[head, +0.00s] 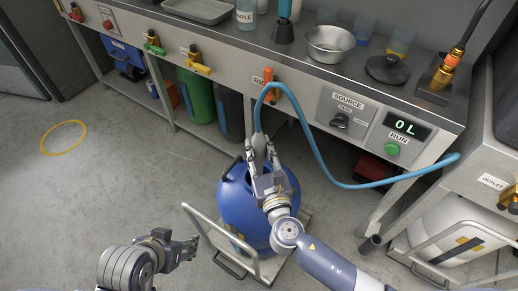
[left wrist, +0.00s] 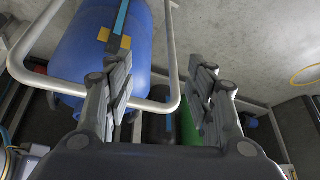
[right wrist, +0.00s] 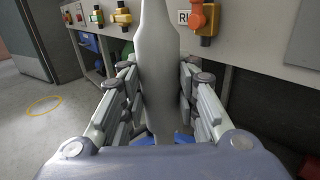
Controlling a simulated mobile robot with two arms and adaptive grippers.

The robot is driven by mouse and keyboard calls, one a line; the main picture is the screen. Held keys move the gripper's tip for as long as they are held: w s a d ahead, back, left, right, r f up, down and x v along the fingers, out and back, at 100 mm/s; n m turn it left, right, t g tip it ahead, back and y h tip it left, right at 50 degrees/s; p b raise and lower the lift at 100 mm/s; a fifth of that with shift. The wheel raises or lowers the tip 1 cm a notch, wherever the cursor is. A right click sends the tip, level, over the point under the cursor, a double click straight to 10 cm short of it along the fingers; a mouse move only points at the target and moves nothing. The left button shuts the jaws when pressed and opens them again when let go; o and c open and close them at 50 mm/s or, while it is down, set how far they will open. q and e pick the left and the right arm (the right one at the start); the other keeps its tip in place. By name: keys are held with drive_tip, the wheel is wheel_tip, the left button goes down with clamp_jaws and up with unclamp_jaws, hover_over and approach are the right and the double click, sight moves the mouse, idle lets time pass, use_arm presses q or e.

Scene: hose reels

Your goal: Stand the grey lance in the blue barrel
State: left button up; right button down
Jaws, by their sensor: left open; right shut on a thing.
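The grey lance (head: 258,131) stands roughly upright in my right gripper (head: 262,158), which is shut on it. In the right wrist view the lance (right wrist: 157,70) runs between the fingers. The blue barrel (head: 240,208) stands below the right gripper and is partly covered by my arm. Some blue shows under the lance in the right wrist view. Whether the lance's lower end is inside the barrel is hidden. My left gripper (head: 192,246) is open and empty, left of the barrel; the barrel also shows in the left wrist view (left wrist: 128,50).
The barrel is on a trolley with a pale rail (head: 207,228). A blue hose (head: 318,152) loops from the lance to the right-hand unit. A steel bench (head: 215,62) with valves, a bowl (head: 330,44) and a green RUN button (head: 392,149) stands behind. The floor at left is clear.

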drive_tip(key=shift+f+b, duration=0.5)
drive_tip(key=shift+f, duration=0.35)
use_arm(q)
drive_tip(key=shift+w+d+r+t+h, duration=0.15)
drive_tip(key=shift+w+d+r+t, duration=0.4)
drive_tip(key=shift+w, duration=0.65)
drive_tip(key=shift+w+d+r+t+h, duration=0.25)
drive_tip(key=shift+w+r+t, duration=0.5)
drive_tip(key=shift+w, duration=0.5)
drive_tip(key=shift+w+d+r+t+h, duration=0.1)
drive_tip(key=shift+w+d+r+t, duration=0.5)
drive_tip(key=shift+w, duration=0.6)
drive_tip(key=shift+a+f, duration=0.1)
drive_tip(key=shift+a, duration=0.05)
use_arm(e)
drive_tip(key=c, duration=1.2)
unclamp_jaws()
use_arm(q)
drive_tip(key=shift+s, duration=0.1)
use_arm(e)
drive_tip(key=shift+o, duration=0.2)
drive_tip(key=shift+f, duration=0.1)
